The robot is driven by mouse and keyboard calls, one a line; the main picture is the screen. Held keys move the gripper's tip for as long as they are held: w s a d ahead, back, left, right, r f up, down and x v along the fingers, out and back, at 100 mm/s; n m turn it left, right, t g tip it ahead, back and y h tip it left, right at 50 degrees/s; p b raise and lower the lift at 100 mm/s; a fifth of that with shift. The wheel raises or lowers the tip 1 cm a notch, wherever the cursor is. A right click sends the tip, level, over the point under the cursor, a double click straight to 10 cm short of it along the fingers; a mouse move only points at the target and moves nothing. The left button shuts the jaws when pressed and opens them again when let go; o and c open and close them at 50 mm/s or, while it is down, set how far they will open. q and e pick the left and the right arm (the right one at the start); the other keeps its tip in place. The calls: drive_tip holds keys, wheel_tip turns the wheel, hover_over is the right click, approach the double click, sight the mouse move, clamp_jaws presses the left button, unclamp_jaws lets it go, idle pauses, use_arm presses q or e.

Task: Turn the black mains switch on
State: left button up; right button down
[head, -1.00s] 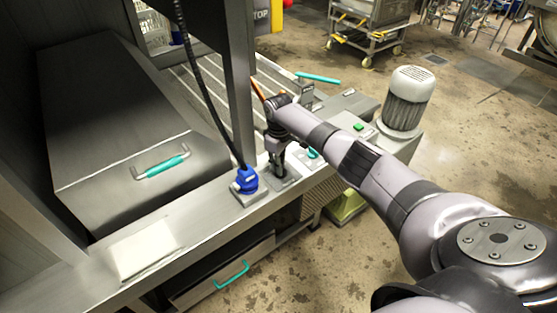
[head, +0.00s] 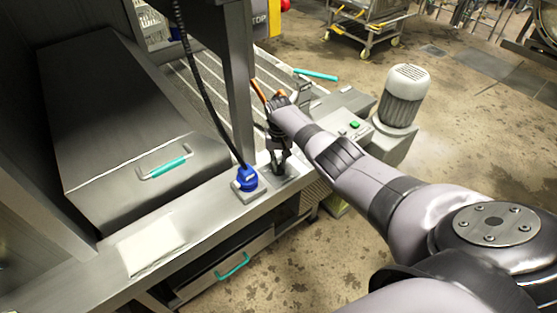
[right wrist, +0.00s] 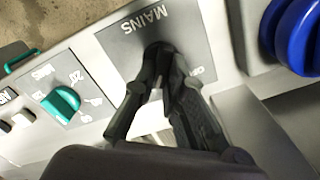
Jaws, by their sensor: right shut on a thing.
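The black mains switch (right wrist: 158,50) sits on a grey plate marked MAINS (right wrist: 128,40) in the right wrist view. Only a little of its dark body shows between my fingertips. My right gripper (right wrist: 160,70) is shut on it, with one black finger on each side. In the head view my right gripper (head: 279,166) reaches down to the same plate on the front ledge, and the switch is hidden there by the fingers. Which way the switch points cannot be made out. My left gripper is not in view.
A blue plug (head: 246,178) with a black cable stands left of the gripper; its blue body shows at the right in the wrist view (right wrist: 296,35). A teal knob (right wrist: 61,103) is on the other side. A grey motor (head: 403,95) stands beyond my arm.

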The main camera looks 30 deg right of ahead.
sight(279, 164)
drive_tip(key=shift+r+m, duration=0.1)
drive_tip(key=shift+m, duration=0.7)
drive_tip(key=shift+d, duration=0.1)
drive_tip(key=c, duration=1.6)
unclamp_jaws()
drive_tip(key=shift+c, duration=0.2)
wheel_tip(279, 164, up, 12)
